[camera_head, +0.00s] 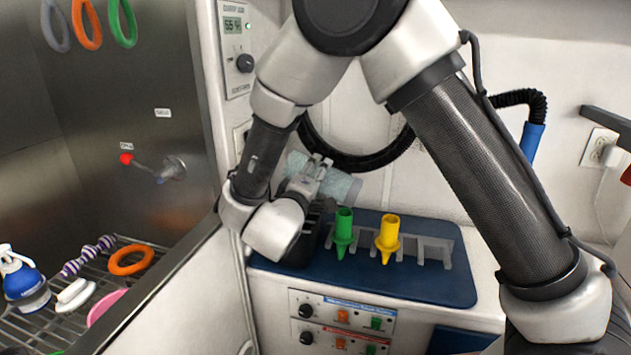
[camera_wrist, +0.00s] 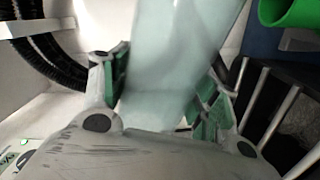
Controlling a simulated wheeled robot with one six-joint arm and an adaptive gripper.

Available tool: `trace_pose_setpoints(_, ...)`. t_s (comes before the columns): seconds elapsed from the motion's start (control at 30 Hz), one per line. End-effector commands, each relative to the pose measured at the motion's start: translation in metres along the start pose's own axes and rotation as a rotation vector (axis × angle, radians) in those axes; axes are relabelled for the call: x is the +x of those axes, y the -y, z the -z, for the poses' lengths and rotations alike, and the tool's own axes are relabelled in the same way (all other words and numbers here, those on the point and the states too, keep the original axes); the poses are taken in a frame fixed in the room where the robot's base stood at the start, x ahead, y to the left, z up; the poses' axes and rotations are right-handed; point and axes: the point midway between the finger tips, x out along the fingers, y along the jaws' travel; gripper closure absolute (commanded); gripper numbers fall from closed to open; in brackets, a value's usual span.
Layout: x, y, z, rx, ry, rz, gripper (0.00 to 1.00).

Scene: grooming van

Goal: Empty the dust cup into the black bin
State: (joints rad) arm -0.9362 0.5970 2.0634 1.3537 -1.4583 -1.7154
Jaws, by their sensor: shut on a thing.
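The dust cup (camera_head: 341,187) is a translucent pale blue-green cylinder. My gripper (camera_head: 318,172) is shut on it and holds it tilted, nearly on its side, above the black bin (camera_head: 297,250). In the wrist view the cup (camera_wrist: 180,60) lies between the two green-padded fingers of my gripper (camera_wrist: 165,95). The bin stands at the left end of the blue mat, partly hidden by my arm. I cannot tell what is inside the cup or the bin.
A blue mat (camera_head: 440,285) carries a grey rack (camera_head: 434,247) with a green nozzle (camera_head: 343,232) and a yellow nozzle (camera_head: 388,236), close right of the bin. A black hose (camera_head: 360,163) loops behind the cup. A steel tub (camera_head: 60,150) with loose items lies left.

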Motion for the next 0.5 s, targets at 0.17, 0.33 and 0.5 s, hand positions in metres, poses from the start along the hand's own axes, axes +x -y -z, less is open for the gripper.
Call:
trace_pose_setpoints(0.17,0.000,-0.020,0.003,0.334,0.000,-0.002,0.63)
trace_pose_setpoints(0.33,0.000,-0.038,0.003,0.695,0.000,0.000,0.63)
trace_pose_setpoints(0.5,0.000,-0.051,0.002,0.993,-0.001,0.000,0.63)
